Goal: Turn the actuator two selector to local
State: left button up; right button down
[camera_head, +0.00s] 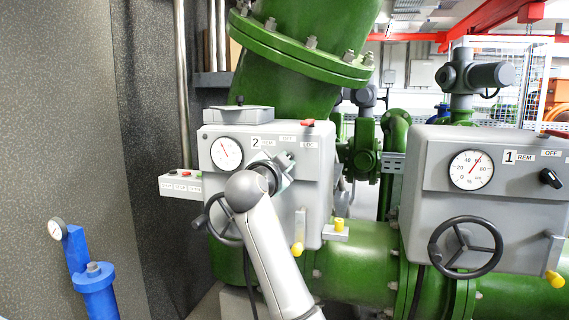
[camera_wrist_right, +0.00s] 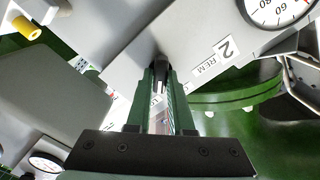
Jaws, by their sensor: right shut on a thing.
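Actuator two is a grey box (camera_head: 315,185) with a "2" label (camera_head: 256,142), a round gauge (camera_head: 226,153) and REM, OFF and LOC marks along its upper face. My right gripper (camera_head: 284,162) is at this face, below the marks, and hides the selector in the head view. In the right wrist view the "2 REM" label (camera_wrist_right: 212,60) is beside the gripper (camera_wrist_right: 161,88). Its fingers are shut on the dark selector knob (camera_wrist_right: 161,66). Most of the knob is hidden, so its exact setting cannot be told. My left gripper is not in view.
Actuator one (camera_head: 500,180) stands to the right with its own black selector (camera_head: 550,178) and handwheel (camera_head: 466,243). A small button box (camera_head: 180,185) is left of actuator two. Green pipes (camera_head: 360,262) run below and behind. A blue post (camera_head: 95,285) stands at lower left.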

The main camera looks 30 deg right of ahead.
jog(key=shift+f, duration=0.1)
jog(key=c, duration=0.8)
grip_release()
jog(key=v, duration=1.2)
jog(key=shift+s+a+b, duration=0.2)
jog(key=shift+s+b, duration=0.05)
jog(key=shift+b, duration=0.05)
